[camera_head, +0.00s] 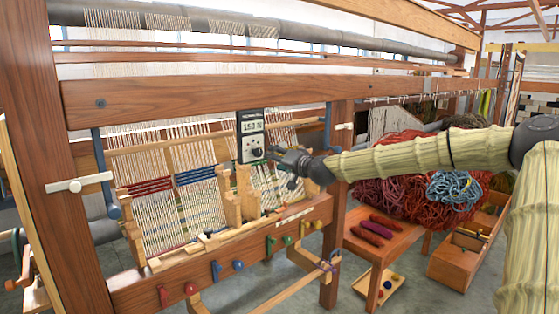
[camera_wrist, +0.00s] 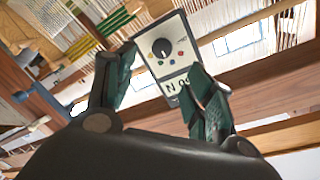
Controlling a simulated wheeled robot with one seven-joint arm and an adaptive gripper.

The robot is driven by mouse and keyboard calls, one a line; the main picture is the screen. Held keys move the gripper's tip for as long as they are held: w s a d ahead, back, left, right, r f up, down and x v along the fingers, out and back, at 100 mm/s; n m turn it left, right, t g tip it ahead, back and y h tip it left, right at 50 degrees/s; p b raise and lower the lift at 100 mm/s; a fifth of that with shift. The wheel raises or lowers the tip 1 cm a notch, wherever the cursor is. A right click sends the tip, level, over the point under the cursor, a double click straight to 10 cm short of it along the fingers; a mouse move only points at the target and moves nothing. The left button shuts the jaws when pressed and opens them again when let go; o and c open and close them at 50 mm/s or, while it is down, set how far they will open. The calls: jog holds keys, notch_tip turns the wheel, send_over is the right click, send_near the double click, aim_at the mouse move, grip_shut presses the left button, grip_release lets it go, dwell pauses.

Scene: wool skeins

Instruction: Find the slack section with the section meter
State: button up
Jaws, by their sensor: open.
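The section meter (camera_head: 250,124), a dark box with a pale display reading what looks like 150 N and a round dial, is upright at the loom front. In the wrist view the meter (camera_wrist: 166,48) appears tilted, beyond and between my fingers. My gripper (camera_head: 284,162) is just right of the meter. In the wrist view my gripper (camera_wrist: 162,66) is open, its green-padded fingers on either side of the meter's lower part; contact cannot be told. Warp sections include one with a red band (camera_head: 150,187) and one with a blue band (camera_head: 195,176). The meter and gripper partly hide sections to the right.
The loom's wooden beam (camera_head: 220,98) crosses above, and a post (camera_head: 336,215) stands right of the sections. Coloured pegs (camera_head: 238,265) line the lower rail.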

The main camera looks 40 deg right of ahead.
jog(key=shift+s, duration=0.4)
dwell(0.4)
